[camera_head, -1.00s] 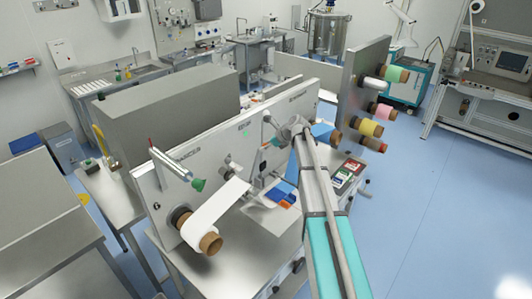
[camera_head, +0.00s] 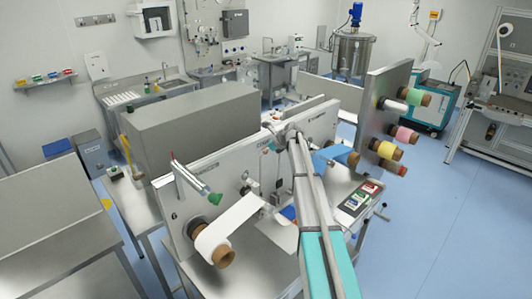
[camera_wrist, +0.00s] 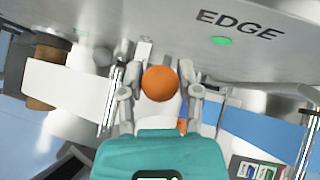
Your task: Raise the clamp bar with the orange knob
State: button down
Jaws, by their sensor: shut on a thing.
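The orange knob (camera_wrist: 160,83) is a round ball in the middle of the wrist view. My gripper (camera_wrist: 160,92) has one finger on each side of it and is shut on it, close to the grey machine plate lettered EDGE (camera_wrist: 180,22). The clamp bar cannot be clearly made out behind the knob, the fingers and my teal wrist. In the head view my gripper (camera_head: 282,135) is near the top edge of the machine plate (camera_head: 235,155). My arm hides the knob there.
A white web runs from a roll (camera_head: 223,256) at the left, and a blue web (camera_head: 335,156) lies right of my arm. Several coloured rolls (camera_head: 388,150) stick out from the tall right plate. A control panel (camera_head: 361,197) lies nearby. The blue floor at the right is clear.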

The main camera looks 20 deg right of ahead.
jog(key=shift+w+a+r, duration=0.1)
jog(key=shift+w, duration=0.15)
jog(key=c, duration=0.6)
grip_release()
jog(key=o, duration=0.3)
jog(key=shift+w, duration=0.1)
jog(key=shift+s, duration=0.2)
